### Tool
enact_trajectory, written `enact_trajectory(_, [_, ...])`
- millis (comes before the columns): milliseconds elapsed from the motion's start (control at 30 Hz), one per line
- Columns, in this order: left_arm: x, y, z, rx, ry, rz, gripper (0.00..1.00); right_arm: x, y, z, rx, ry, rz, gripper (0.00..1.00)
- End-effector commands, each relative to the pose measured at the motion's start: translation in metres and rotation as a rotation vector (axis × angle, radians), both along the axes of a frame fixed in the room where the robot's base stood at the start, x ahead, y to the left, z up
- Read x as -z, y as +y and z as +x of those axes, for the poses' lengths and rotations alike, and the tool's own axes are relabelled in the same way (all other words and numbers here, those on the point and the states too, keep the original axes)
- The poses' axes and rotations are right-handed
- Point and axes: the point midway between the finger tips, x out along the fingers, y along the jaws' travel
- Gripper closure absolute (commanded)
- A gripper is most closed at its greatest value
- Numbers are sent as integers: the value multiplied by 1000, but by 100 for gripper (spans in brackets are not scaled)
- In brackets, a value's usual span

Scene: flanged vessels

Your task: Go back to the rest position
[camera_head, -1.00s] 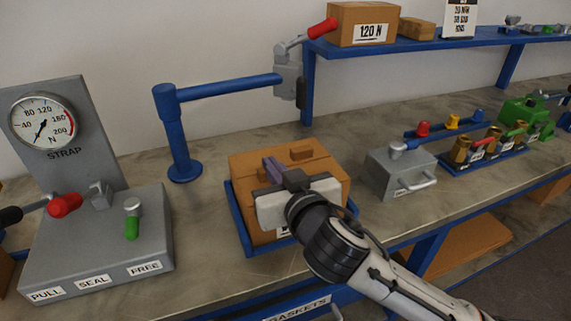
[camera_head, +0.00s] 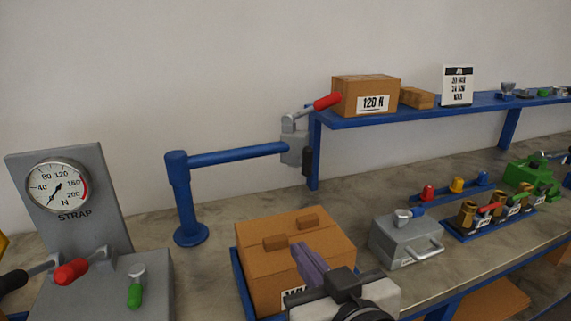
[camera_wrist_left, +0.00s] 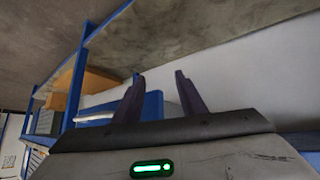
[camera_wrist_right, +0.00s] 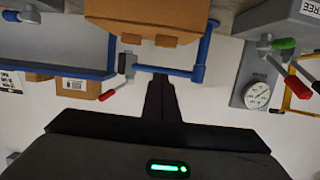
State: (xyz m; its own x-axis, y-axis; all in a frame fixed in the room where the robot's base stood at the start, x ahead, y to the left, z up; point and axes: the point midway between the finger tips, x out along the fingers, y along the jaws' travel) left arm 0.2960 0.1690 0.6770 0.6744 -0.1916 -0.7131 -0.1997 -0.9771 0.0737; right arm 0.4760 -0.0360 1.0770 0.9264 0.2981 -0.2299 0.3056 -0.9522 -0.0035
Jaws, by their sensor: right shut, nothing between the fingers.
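My right gripper (camera_head: 298,248) shows at the bottom of the head view, in front of the brown box (camera_head: 325,232). Its purple-grey fingers are together and empty, and they hide part of the box front. In the right wrist view the shut fingers (camera_wrist_right: 160,85) point toward the blue swing arm (camera_wrist_right: 165,69), with the brown box (camera_wrist_right: 145,20) at the top. My left gripper (camera_wrist_left: 160,85) shows only in its own wrist view. Its two fingers stand apart with nothing held, and a blue surface lies behind them.
The strap gauge stand (camera_head: 80,195) is at the left, with red and green levers. A blue post (camera_head: 184,200) carries the swing arm. A grey case (camera_head: 402,240) and a blue rack (camera_head: 490,220) stand to the right, below a blue shelf (camera_head: 420,112). Bare worktop shows between them.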

Motion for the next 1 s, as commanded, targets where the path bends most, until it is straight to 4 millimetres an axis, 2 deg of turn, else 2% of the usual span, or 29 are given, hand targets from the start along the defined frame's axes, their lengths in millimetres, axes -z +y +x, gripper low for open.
enact_trajectory(167, [0,0,-1,0,1,0,62,81,-47,-22,83,248,-51,100])
enact_trajectory(300, [0,0,-1,-1,2,0,62,159,-96,-67,135,498,-123,100])
enact_trajectory(400, [0,0,-1,-1,2,0,62,200,-124,-104,150,646,-169,100])
enact_trajectory(600, [0,0,-1,-1,1,0,62,254,-165,-178,155,878,-239,100])
enact_trajectory(733, [0,0,-1,0,1,-1,62,277,-187,-226,150,1010,-277,100])
enact_trajectory(1000, [0,0,-2,0,1,-1,62,331,-163,-189,113,844,-215,100])
